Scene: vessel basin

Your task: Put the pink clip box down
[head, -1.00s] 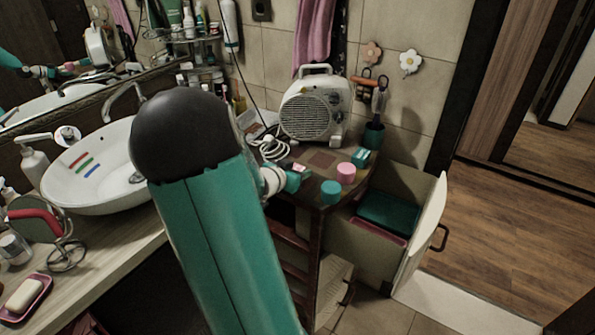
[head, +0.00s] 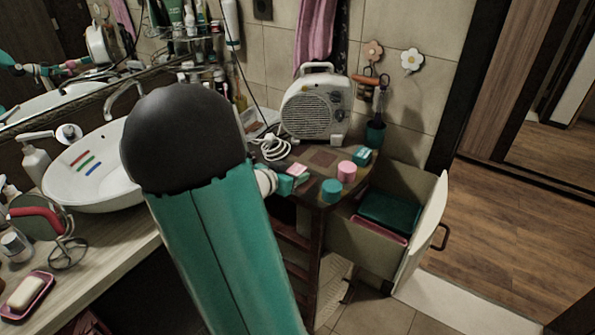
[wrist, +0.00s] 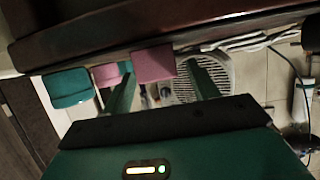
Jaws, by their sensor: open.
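The pink clip box (head: 298,170) rests on the small wooden table (head: 322,157), near its front left edge. In the wrist view, which is upside down, the pink clip box (wrist: 153,66) shows against the tabletop, ahead of my fingers. My gripper (head: 289,183) is at the table's front left edge, just beside the box. Its two fingers (wrist: 162,78) are spread in the wrist view, and nothing is clamped between them. My arm hides part of the table's left side.
A fan heater (head: 308,112) and a coiled white cable (head: 272,149) are behind. An open drawer (head: 428,225) juts out at right.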

